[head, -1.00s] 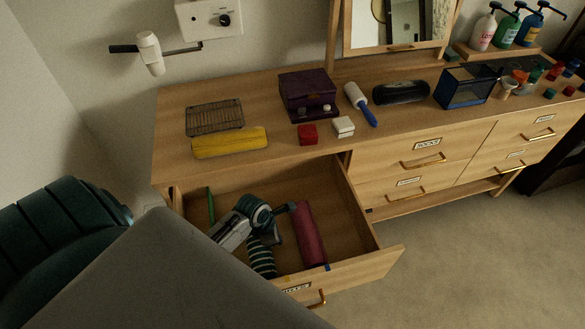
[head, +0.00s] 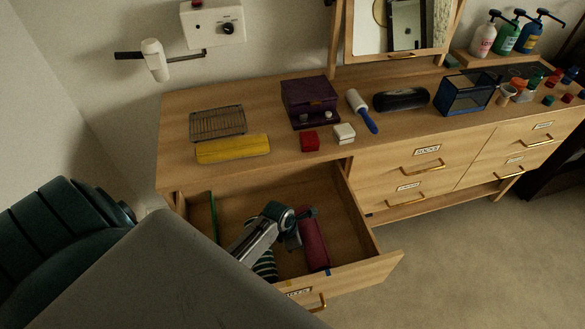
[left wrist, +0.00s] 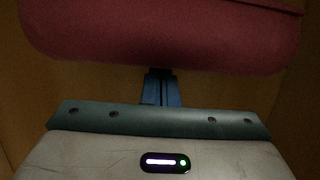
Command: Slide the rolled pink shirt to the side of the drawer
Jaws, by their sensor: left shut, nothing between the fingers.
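The rolled pink shirt (head: 313,243) lies lengthwise in the open drawer (head: 346,215), right of the middle, with bare drawer floor between it and the right wall. My left gripper (head: 297,228) is down in the drawer at the shirt's left side. In the left wrist view the shut fingers (left wrist: 160,86) point at the long side of the pink roll (left wrist: 165,40). Their tips meet its lower edge in the picture; whether they touch it is hard to tell. Nothing is between them. My right gripper is not in view.
A striped dark roll (head: 265,265) lies left of the shirt, partly under my arm. A green item (head: 214,215) stands along the drawer's left side.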

